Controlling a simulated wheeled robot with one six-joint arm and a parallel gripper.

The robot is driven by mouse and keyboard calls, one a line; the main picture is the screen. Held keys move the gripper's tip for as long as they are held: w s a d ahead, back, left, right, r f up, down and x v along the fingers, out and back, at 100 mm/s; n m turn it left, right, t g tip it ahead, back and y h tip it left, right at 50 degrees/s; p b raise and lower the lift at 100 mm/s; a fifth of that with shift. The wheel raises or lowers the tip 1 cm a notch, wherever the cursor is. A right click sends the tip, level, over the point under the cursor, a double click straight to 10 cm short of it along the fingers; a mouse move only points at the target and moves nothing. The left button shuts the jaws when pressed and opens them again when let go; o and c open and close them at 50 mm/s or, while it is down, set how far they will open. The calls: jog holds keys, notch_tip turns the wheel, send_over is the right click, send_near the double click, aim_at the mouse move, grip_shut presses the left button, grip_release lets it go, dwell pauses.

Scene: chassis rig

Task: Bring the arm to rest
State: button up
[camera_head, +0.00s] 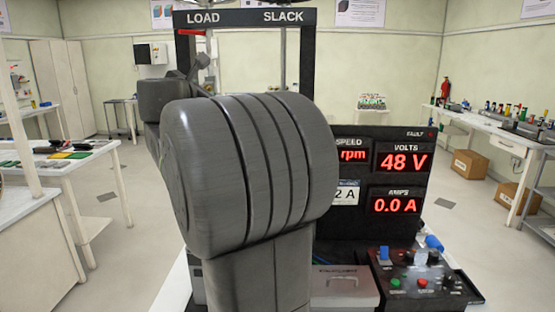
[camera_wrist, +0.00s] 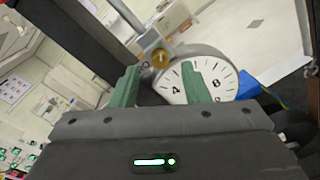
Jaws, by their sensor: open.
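My arm (camera_head: 250,170) fills the middle of the head view, bent, and hides much of the rig behind it. My gripper (camera_wrist: 160,66) shows in the wrist view with its two green fingers apart. Nothing is seen held between them. A round white dial (camera_wrist: 206,80) with black numerals lies beyond the fingers, and the fingers overlap its face in the picture. Whether they touch it I cannot tell. My gripper's fingers cannot be made out in the head view.
A dark rig frame (camera_head: 245,18) marked LOAD and SLACK stands behind my arm, with a red pointer (camera_head: 192,32). A display panel (camera_head: 385,150) reads 48 V and 0.0 A. A control box (camera_head: 420,280) sits at front right. Benches stand left (camera_head: 75,160) and right (camera_head: 490,130).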

jog(key=w, duration=0.3)
jog(key=shift+w+d, duration=0.1)
jog(key=shift+f, duration=0.1)
